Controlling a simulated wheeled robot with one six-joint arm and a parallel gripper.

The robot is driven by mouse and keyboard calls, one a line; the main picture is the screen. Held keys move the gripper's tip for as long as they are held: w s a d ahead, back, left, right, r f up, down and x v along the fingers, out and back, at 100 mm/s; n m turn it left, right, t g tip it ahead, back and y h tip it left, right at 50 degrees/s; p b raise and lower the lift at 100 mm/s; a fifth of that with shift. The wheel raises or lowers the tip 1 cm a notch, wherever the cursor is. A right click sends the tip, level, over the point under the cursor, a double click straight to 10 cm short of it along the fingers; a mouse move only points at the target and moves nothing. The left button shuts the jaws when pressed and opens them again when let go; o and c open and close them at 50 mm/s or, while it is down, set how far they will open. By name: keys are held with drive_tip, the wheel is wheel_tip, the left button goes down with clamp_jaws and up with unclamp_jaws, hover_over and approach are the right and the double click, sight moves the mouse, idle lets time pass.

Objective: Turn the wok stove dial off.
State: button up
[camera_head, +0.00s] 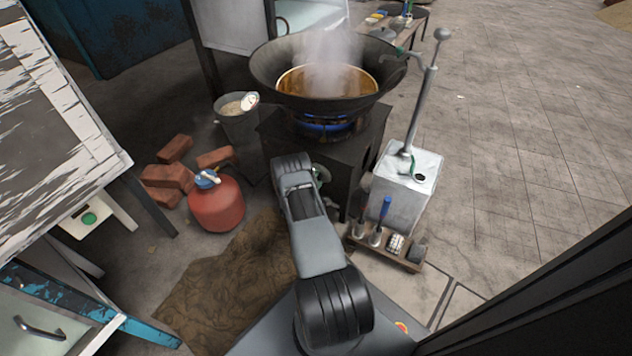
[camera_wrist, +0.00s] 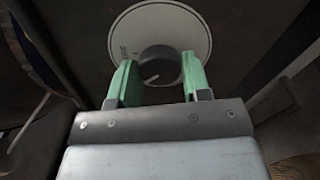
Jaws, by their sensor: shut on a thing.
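The wok stove (camera_head: 330,150) is a dark block with a blue flame (camera_head: 327,124) burning on top. A large black wok (camera_head: 265,75) sits over the flame, with steaming golden liquid (camera_head: 325,82) in it. In the wrist view, the stove dial (camera_wrist: 160,65) is a black knob with a white mark, on a round white plate (camera_wrist: 187,30). My gripper (camera_wrist: 158,82) has green fingers on either side of the knob, shut on it. In the head view my arm hides the dial, and only a bit of my gripper (camera_head: 320,175) shows at the stove's front.
A red gas bottle (camera_head: 216,207), several bricks (camera_head: 165,177) and a bucket (camera_head: 238,125) stand left of the stove. A metal box (camera_head: 407,190) with a tall pipe and a small tool rack (camera_head: 405,262) are close on the right. Open paving lies farther right.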

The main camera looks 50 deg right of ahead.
drive_tip(key=shift+w+r+m+b, duration=0.1)
drive_tip(key=shift+m+b, duration=0.75)
drive_tip(key=shift+m, duration=1.4)
drive_tip(key=shift+w+r+m+b, duration=0.1)
drive_tip(key=shift+m+b, duration=0.7)
drive_tip(key=shift+m, duration=1.45)
drive_tip(key=o, duration=0.9)
drive_tip(key=shift+s, duration=0.1)
drive_tip(key=p+v, duration=0.4)
drive_tip(key=v, duration=1)
drive_tip(key=shift+s, duration=0.1)
drive_tip(key=shift+d, duration=0.1)
